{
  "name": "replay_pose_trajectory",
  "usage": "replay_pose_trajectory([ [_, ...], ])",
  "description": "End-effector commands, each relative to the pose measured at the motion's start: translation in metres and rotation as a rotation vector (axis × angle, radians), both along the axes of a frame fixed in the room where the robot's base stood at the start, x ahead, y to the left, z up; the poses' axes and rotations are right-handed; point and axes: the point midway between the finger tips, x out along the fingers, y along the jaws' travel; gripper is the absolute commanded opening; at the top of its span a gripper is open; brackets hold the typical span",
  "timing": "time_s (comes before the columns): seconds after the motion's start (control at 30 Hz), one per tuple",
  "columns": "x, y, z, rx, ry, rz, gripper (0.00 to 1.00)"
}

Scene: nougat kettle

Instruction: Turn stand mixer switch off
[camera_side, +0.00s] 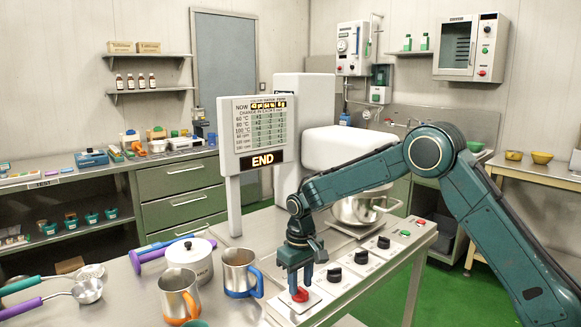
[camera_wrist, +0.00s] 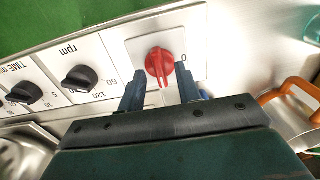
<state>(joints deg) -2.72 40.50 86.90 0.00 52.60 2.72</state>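The red switch knob (camera_side: 300,295) sits on a white plate at the near end of the mixer's control panel. In the wrist view the red knob (camera_wrist: 160,64) has its ridge toward my gripper, and a "0" mark shows to its right. My gripper (camera_side: 294,278) points down at the knob in the side view. In the wrist view my gripper (camera_wrist: 161,88) has its fingers apart, one on each side of the knob's near end, with gaps visible. The stand mixer (camera_side: 335,150) has a white head above a steel bowl (camera_side: 355,210).
Black knobs (camera_side: 334,275) line the panel beside the switch; one labelled rpm (camera_wrist: 80,78) is close to my left finger. A display sign (camera_side: 262,158) reads END. Steel mugs (camera_side: 180,297), (camera_side: 239,272) and a lidded pot (camera_side: 190,256) stand left of the panel.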

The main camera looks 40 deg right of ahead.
Motion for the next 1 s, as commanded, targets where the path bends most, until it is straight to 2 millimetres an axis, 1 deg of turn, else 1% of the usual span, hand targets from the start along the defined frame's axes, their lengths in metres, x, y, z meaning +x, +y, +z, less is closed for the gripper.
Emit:
replay_pose_trajectory([
  [0.03, -0.0002, 0.0, -0.0041, 0.0, 0.001, 0.0, 0.34],
  [0.17, -0.0004, 0.0, -0.0096, 0.0, 0.001, 0.0, 0.34],
  [0.47, -0.0003, 0.0, -0.0105, 0.0, 0.0, 0.0, 0.34],
  [0.5, -0.0002, 0.0, -0.0104, 0.0, 0.0, 0.0, 0.26],
  [0.63, -0.0002, 0.0, -0.0103, 0.0, 0.0, 0.0, 0.0],
  [1.0, 0.0, 0.0, -0.0098, 0.0, 0.0, 0.02, 0.0],
])
